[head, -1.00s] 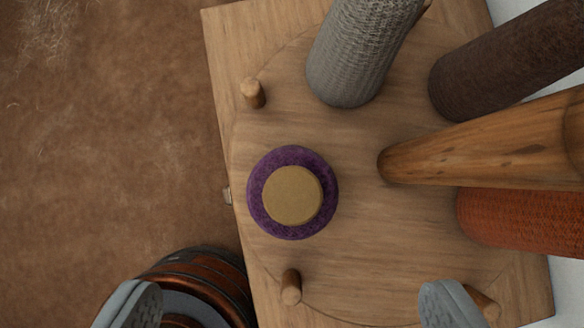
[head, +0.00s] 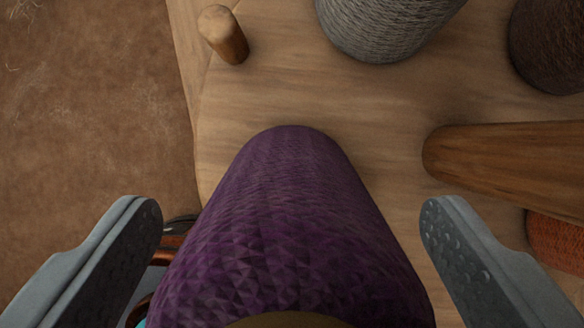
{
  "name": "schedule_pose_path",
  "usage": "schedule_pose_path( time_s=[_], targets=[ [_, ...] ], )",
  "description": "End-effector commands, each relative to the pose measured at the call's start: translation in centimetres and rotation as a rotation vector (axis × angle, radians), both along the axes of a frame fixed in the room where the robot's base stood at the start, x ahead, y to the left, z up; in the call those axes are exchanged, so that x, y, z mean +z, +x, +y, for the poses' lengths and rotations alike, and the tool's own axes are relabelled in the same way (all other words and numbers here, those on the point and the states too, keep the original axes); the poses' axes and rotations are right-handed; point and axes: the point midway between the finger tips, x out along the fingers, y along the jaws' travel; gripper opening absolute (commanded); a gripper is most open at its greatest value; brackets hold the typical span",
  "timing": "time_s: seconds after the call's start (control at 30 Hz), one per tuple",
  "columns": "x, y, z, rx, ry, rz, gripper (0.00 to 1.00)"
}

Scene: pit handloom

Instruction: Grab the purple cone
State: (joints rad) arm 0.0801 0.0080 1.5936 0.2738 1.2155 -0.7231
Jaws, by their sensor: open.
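The purple cone (head: 290,220) stands large in the lower middle of the head view, wound with textured purple yarn. Only a sliver of its tan top (head: 295,320) shows at the bottom edge. My gripper (head: 291,222) is open, with one grey finger to the left of the cone and the other to its right. Gaps show between the cone and both fingertips, and nothing is held. The cone's lower end meets the wooden board (head: 285,95).
A grey yarn cone (head: 385,25) stands at the top, and a dark brown one (head: 555,45) at the top right. A thick wooden post (head: 505,160) and an orange-red cone (head: 555,240) are to the right. A short peg (head: 223,35) stands upper left. Brown ground (head: 90,110) lies left.

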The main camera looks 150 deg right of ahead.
Motion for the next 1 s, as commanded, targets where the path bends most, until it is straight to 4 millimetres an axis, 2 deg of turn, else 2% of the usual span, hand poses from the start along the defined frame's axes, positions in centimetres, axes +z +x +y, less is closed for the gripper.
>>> schedule_pose_path(
  time_s=[0.23, 0.5, 0.6, 0.87, 1.0],
  targets=[
    [-0.2, 0.1, 0.1, 0.0, 0.0, 0.0, 0.84],
    [-0.2, 0.1, 0.0, 0.0, 0.0, 0.0, 0.31],
    [-0.2, 0.1, 0.0, 0.0, 0.0, -0.001, 0.16],
    [0.1, 0.1, 0.0, 0.0, 0.0, -0.002, 0.16],
    [1.7, 0.1, 0.0, 0.0, 0.0, -0.002, 0.16]
  ],
)
